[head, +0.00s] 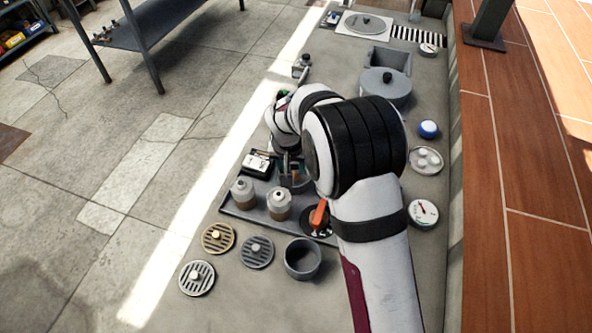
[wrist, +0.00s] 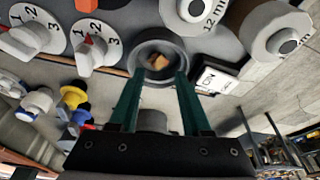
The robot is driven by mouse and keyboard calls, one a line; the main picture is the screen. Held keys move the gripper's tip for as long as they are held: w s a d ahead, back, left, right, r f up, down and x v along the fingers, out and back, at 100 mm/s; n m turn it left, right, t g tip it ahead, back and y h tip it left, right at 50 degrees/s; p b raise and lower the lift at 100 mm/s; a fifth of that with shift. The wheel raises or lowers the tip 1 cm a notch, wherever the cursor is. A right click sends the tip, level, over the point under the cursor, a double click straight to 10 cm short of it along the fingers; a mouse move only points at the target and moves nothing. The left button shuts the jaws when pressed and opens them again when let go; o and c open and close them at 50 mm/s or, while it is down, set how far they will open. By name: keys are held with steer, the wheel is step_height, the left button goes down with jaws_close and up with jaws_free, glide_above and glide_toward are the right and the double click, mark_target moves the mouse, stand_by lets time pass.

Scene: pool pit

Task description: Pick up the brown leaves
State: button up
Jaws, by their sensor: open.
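Brown leaves (wrist: 157,62) lie as a small clump inside a round dark grey cup (wrist: 158,43) in the wrist view. My gripper (wrist: 158,76) is open, with its two green fingers apart on either side of the cup's near part. Nothing is held between the fingers. I cannot tell whether the fingertips touch the cup. In the head view my arm covers much of this spot, and the leaves are not clear there.
Round grates (head: 218,238) and an empty grey pot (head: 302,259) lie in front.

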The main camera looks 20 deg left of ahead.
steer(key=x, duration=0.5)
steer(key=shift+w+d+f, duration=0.1)
steer(key=shift+w+f, duration=0.05)
steer(key=shift+f, duration=0.15)
jaws_close()
steer(key=c, duration=0.7)
jaws_free()
steer(key=shift+c, duration=0.2)
steer(key=o, duration=0.7)
steer(key=shift+r, duration=0.1)
steer(key=shift+o, duration=0.2)
steer(key=v, duration=1.4)
steer(key=shift+r, duration=0.25)
steer(key=shift+s+r, duration=0.25)
steer(key=shift+r, duration=0.3)
steer(key=shift+c, duration=0.3)
